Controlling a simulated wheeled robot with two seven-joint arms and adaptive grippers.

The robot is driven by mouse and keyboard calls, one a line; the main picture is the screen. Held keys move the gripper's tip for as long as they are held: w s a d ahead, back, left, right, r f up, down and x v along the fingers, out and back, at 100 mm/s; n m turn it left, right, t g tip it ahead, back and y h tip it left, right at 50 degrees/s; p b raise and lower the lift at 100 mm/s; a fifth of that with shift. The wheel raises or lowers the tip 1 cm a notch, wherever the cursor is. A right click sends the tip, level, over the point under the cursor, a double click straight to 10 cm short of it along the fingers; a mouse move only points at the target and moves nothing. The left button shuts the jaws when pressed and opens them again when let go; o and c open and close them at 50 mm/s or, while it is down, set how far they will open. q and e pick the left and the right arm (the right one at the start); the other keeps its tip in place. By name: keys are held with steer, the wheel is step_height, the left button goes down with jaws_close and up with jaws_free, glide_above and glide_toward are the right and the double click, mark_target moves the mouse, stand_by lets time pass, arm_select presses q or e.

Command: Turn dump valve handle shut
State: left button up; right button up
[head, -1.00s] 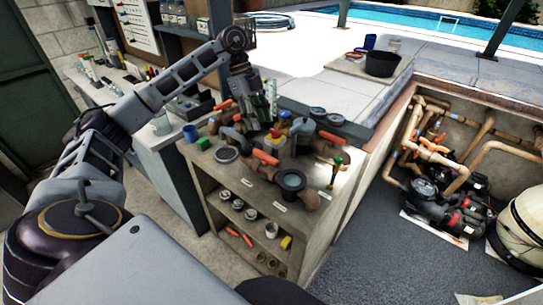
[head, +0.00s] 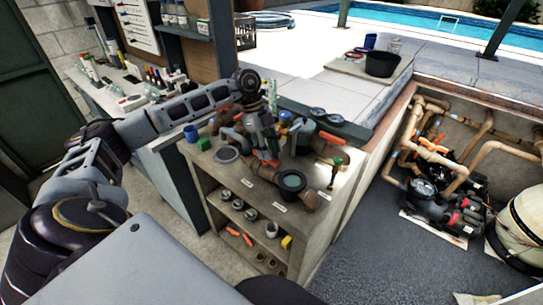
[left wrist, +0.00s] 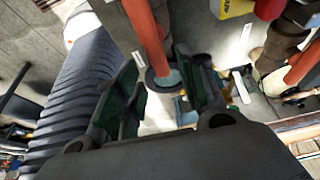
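My left gripper (head: 266,152) is over the bench of valves in the head view, pointing down among the fittings. In the left wrist view its two green-padded fingers (left wrist: 160,88) stand apart. An orange valve handle (left wrist: 146,32) reaches into the space between them from above. Neither finger clearly touches it. In the head view the gripper hides most of this handle. Another orange handle (head: 331,138) sits on a brown pipe fitting to the right; an orange handle also shows at the right of the wrist view (left wrist: 303,65). Which is the dump valve is not readable. My right gripper is out of view.
The bench (head: 325,197) is crowded with fittings, including a dark round-topped one (head: 292,183) and a green-handled tool (head: 337,163). A blue cup (head: 191,133) stands at its left. The pump pit (head: 370,250) lies to the right.

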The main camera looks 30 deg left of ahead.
arm_select(q)
steer(key=shift+x, duration=1.55)
jaws_close()
